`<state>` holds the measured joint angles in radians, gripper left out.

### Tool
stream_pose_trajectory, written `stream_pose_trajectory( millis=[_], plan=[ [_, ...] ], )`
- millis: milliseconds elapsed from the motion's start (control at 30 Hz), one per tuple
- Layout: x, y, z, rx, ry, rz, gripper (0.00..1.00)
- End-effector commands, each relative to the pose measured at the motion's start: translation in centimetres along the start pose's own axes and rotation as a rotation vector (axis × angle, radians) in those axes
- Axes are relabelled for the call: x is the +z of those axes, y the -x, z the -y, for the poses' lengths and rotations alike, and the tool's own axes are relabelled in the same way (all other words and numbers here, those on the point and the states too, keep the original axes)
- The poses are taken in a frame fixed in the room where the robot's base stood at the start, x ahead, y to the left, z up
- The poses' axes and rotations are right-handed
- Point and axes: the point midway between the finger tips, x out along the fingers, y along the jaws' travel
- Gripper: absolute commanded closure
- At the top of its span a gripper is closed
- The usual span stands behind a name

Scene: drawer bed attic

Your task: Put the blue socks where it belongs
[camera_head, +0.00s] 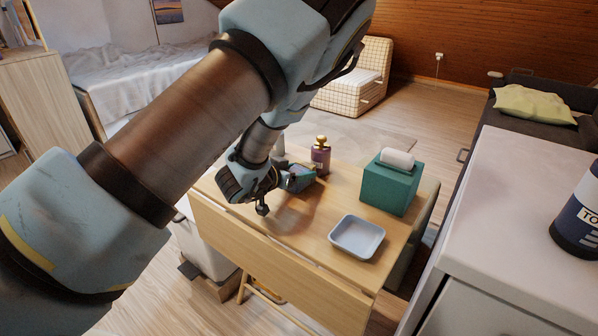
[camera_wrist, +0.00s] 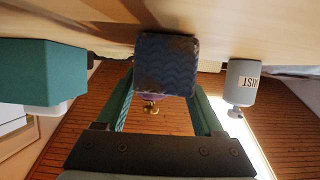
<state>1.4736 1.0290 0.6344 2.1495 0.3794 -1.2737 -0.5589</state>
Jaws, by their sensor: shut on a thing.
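The blue socks (camera_wrist: 166,62) show in the wrist view as a dark blue folded bundle with a zigzag pattern, between the two teal fingers of my gripper (camera_wrist: 164,92). My gripper is shut on them. In the head view my gripper (camera_head: 298,178) is low over the wooden table (camera_head: 285,235), just in front of the purple bottle. The socks are hard to make out there. I cannot tell whether they touch the table.
On the table stand a purple bottle with a gold cap (camera_head: 320,155), a teal tissue box (camera_head: 390,185) and an empty pale tray (camera_head: 357,237). A grey canister (camera_wrist: 242,82) shows in the wrist view. A white cabinet (camera_head: 520,190) stands right; a bed (camera_head: 130,75) is behind left.

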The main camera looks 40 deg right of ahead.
Motion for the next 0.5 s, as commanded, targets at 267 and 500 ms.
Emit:
stream_pose_trajectory(
  millis=[267,500],
  plan=[
    [0.22,-0.09,0.06,-0.001,0.001,-0.001,0.86],
    [0.18,-0.08,0.03,0.0,0.0,0.0,0.07]
  ],
)
